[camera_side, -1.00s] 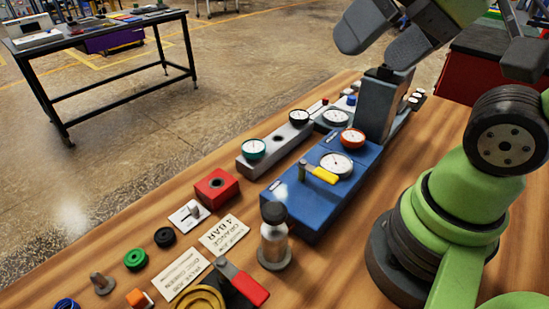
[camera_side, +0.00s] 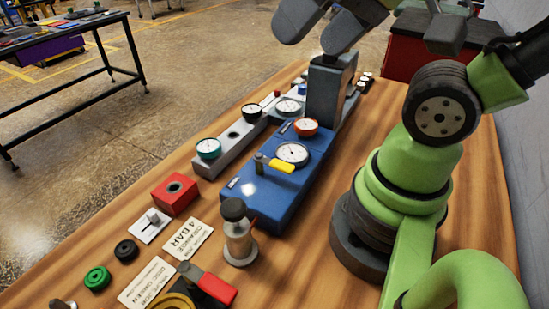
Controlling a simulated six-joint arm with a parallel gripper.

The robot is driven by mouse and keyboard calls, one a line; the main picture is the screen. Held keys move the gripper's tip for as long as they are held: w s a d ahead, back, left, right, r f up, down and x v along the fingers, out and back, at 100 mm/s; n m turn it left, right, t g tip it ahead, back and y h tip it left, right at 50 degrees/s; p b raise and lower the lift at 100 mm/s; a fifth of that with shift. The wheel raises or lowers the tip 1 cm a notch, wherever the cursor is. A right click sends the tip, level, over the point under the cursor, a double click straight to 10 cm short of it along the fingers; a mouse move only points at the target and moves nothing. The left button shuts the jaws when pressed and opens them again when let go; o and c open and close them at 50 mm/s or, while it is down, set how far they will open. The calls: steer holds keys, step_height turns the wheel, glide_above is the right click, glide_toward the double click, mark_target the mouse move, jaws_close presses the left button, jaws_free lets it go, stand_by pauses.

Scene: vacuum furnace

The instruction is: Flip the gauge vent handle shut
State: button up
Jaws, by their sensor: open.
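A blue block (camera_side: 290,197) carries a white dial gauge (camera_side: 292,153) and an orange-rimmed gauge (camera_side: 305,126). My gripper (camera_side: 310,36) is at the top edge with two grey fingers apart. It is open and empty, above and well away from the yellow handle. Its upper part is cut off.
A grey block (camera_side: 233,137) with gauges lies left of the blue block, and a tall grey block (camera_side: 325,95) stands behind. A dark-capped bottle (camera_side: 240,240), a red-handled valve (camera_side: 215,288), a red box (camera_side: 174,194) and paper labels (camera_side: 187,238) are in front.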

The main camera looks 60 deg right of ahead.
steer(key=shift+w+d, duration=0.1)
steer(key=shift+w, duration=0.05)
steer(key=c, duration=0.4)
steer(key=shift+w+d+f+m+g, duration=0.2)
steer(key=shift+w+m+g, duration=0.1)
steer(key=shift+m, duration=0.2)
steer(key=c, duration=0.3)
steer(key=shift+w+d+f+m+g+h, duration=0.3)
steer(key=shift+w+d+f+m+g, duration=0.5)
steer(key=shift+w+d+m, duration=0.3)
steer(key=c, duration=0.7)
steer(key=d+f+m+g, duration=0.1)
steer(key=w+d+f+m, duration=0.1)
steer(key=m, duration=0.1)
steer(key=w+d+f+m+g, duration=0.1)
steer(key=d, duration=0.1)
steer(key=shift+w+f+m+g, duration=0.15)
steer(key=shift+f+m+g, duration=0.15)
jaws_close()
steer(key=d+f+m+g+y, duration=0.2)
steer(key=d+f+m+y, duration=0.1)
steer(key=d+f+m, duration=0.3)
steer(key=shift+d+f, duration=0.35)
steer(key=shift+f, duration=0.45)
steer(key=shift+w, duration=0.1)
